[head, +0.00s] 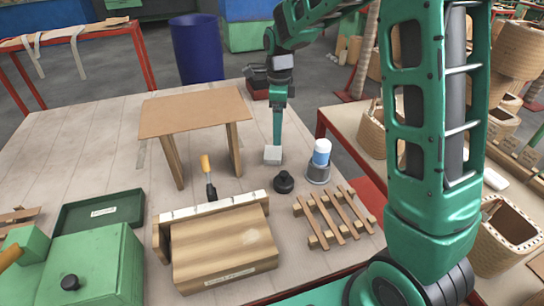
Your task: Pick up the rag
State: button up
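A small pale grey, block-shaped thing (272,155) sits on the worktop right of the small wooden stand; it may be the folded rag, but I cannot be sure at this size. My gripper (277,143) points down with its tip right at the top of this thing. The fingers look like one narrow green bar from here, so I cannot tell whether they are open or shut. I also cannot tell whether the pale thing is gripped or only touched.
A wooden stand (195,110) is left of my gripper. A dark round knob (284,181), a blue-and-white container (321,154) in a grey cup and a slatted wooden rack (333,216) are nearby.

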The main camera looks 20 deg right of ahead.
aim_at(278, 152)
notch_tip(278, 152, down, 11)
jog(key=shift+w+r, duration=0.1)
jog(key=shift+r, duration=0.1)
dwell(0.4)
jog(key=c, duration=1.2)
jog(key=shift+d+r, duration=0.1)
jog(key=shift+r, duration=0.05)
